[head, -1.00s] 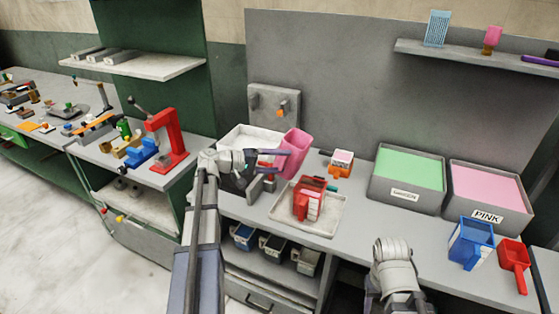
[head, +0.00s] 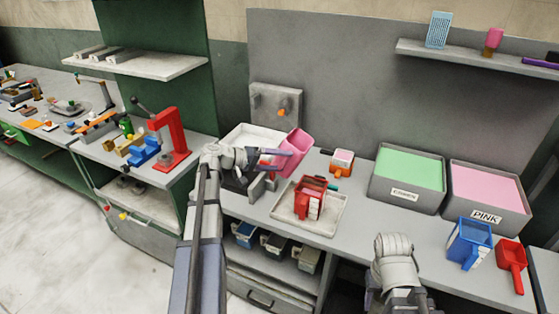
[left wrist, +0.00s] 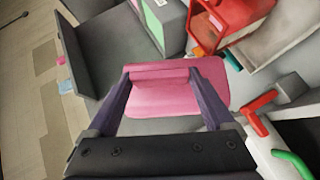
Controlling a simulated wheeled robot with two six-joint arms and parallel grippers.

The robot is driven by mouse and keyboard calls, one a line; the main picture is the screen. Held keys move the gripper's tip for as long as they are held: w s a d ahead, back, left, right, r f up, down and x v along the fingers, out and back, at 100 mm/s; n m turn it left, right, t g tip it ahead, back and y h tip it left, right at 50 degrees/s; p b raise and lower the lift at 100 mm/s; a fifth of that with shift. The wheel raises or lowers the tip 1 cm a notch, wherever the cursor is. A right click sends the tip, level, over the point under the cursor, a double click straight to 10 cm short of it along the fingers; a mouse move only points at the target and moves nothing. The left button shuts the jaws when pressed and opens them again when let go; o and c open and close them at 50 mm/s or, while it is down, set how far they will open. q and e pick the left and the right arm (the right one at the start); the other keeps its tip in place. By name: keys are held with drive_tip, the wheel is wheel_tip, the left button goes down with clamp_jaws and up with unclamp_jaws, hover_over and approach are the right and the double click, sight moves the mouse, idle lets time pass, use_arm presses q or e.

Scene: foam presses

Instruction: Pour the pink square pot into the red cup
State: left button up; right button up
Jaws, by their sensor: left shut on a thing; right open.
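The pink square pot (head: 295,147) is held in the air by my left gripper (head: 272,162), tilted with its mouth toward the upper right. In the left wrist view the pink pot (left wrist: 170,97) sits between the two fingers of the left gripper (left wrist: 162,108). The red cup (head: 309,197) stands on a pale tray (head: 334,226), just below and right of the pot. The red cup also shows at the top of the left wrist view (left wrist: 225,22). My right gripper (head: 400,296) is low at the front, open and away from both; its fingertips are hard to make out.
A small orange-and-white container (head: 342,161) stands behind the tray. Bins of green foam (head: 402,205) and pink foam (head: 487,215) stand to the right. A blue scoop (head: 468,244) and a red scoop (head: 511,258) lie near the right front. A white tray (head: 240,136) is behind my left gripper.

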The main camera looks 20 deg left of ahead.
use_arm(q)
drive_tip(key=shift+a+m+g+y+p, duration=0.15)
drive_tip(key=shift+m+y+p, duration=0.25)
drive_tip(key=shift+y+p, duration=0.4)
drive_tip(key=shift+a+m+g+y+p, duration=0.15)
drive_tip(key=shift+m+y+p, duration=0.3)
drive_tip(key=shift+p, duration=0.55)
drive_tip(key=shift+f+m+y+p, duration=0.15)
drive_tip(key=shift+m+y+p, duration=0.1)
drive_tip(key=shift+y+p, duration=0.25)
drive_tip(key=shift+d+f+m+y+p, duration=0.1)
drive_tip(key=shift+f+m+y+p, duration=0.2)
drive_tip(key=shift+y+p, duration=0.25)
drive_tip(key=shift+d+f+m+y, duration=0.15)
drive_tip(key=shift+f+m+y, duration=0.3)
drive_tip(key=shift+y, duration=0.45)
drive_tip(key=shift+d+f+m+y, duration=0.15)
drive_tip(key=shift+f+m+y, duration=0.15)
drive_tip(key=shift+y, duration=0.2)
drive_tip(key=shift+d+f+m+y, duration=0.15)
drive_tip(key=shift+f+m+y, duration=0.1)
drive_tip(key=shift+f+y, duration=0.35)
drive_tip(key=shift+d+f, duration=0.1)
drive_tip(key=shift+d+f+g+y+b, duration=0.1)
drive_tip(key=shift+f+g+y+b, duration=0.2)
drive_tip(key=shift+y+b, duration=0.1)
